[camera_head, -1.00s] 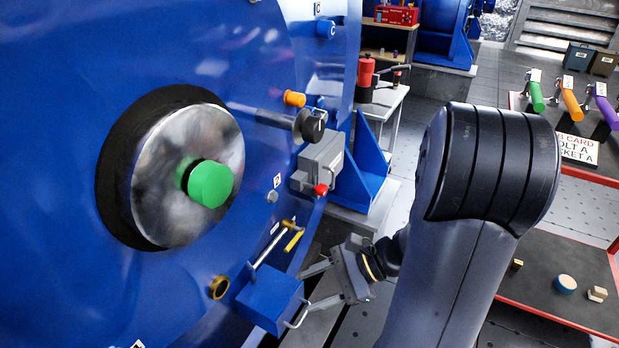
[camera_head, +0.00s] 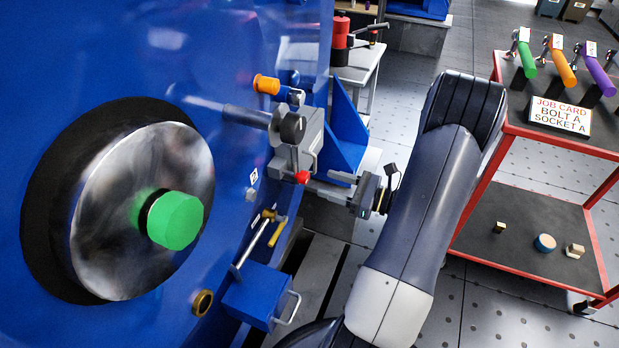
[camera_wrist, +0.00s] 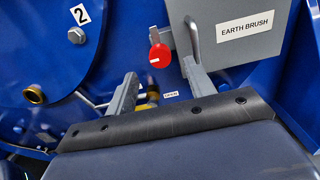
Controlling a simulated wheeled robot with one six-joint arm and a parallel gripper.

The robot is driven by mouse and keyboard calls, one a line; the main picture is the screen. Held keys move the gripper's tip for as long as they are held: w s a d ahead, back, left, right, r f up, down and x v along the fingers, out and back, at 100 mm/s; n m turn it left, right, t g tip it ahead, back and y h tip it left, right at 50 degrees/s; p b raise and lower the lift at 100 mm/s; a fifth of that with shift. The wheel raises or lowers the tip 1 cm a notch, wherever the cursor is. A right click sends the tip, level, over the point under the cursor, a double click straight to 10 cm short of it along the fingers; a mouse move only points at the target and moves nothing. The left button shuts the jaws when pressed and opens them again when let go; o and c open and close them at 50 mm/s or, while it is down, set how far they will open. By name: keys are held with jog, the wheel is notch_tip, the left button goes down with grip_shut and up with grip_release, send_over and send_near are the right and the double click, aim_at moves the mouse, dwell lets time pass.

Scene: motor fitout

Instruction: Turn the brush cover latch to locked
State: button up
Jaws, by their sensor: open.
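The brush cover latch is a red round knob (camera_head: 302,177) at the lower corner of a grey cover box (camera_head: 311,140) on the blue motor face. In the wrist view the red knob (camera_wrist: 160,54) carries a short white mark, roughly level, and the box (camera_wrist: 228,22) bears an "EARTH BRUSH" label. My gripper (camera_head: 318,180) is open and empty, its fingers pointing at the motor. In the wrist view the gripper (camera_wrist: 160,78) has one finger on each side of the knob's line, with the knob just beyond the tips. I cannot tell whether a finger touches it.
A blue box with a wire handle (camera_head: 256,299) and a yellow-handled tool (camera_head: 277,232) are below the latch. A shaft with a green cap (camera_head: 175,221) is at left. An orange knob (camera_head: 266,84) is above.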

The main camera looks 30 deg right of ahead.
aim_at(308, 178)
jog(key=shift+b+x, duration=0.3)
jog(key=shift+x, duration=2.85)
jog(key=shift+c, duration=0.4)
jog(key=shift+s, duration=0.1)
jog(key=c, duration=0.9)
jog(key=shift+o, duration=0.2)
